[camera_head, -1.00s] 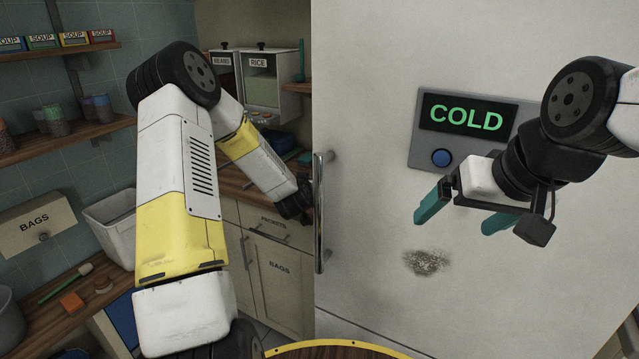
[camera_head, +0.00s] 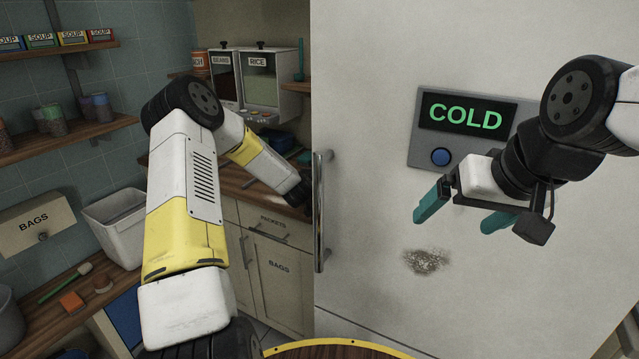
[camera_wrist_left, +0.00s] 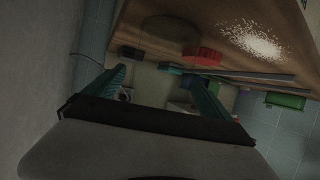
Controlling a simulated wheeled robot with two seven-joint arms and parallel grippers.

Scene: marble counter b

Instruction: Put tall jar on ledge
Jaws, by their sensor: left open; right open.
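I cannot make out for certain which thing is the tall jar or the ledge. Jars with coloured lids (camera_head: 53,121) stand on the lower wooden shelf (camera_head: 60,142) at the left. My left gripper's fingers are hidden in the head view, where the wrist reaches behind the large pale door. In the left wrist view my left gripper (camera_wrist_left: 158,80) is open in dim light. A pale, blurred shape (camera_wrist_left: 150,84) shows between its fingers; I cannot tell what it is or whether they touch it. My right gripper (camera_head: 454,222) is open and empty in front of the door.
The pale COLD door (camera_head: 370,100) with its vertical handle (camera_head: 319,210) fills the right side. BEANS and RICE dispensers (camera_head: 262,85) stand at the back. The left wrist view shows a wooden surface (camera_wrist_left: 225,15), a red ribbed thing (camera_wrist_left: 202,56) and white grains (camera_wrist_left: 250,40).

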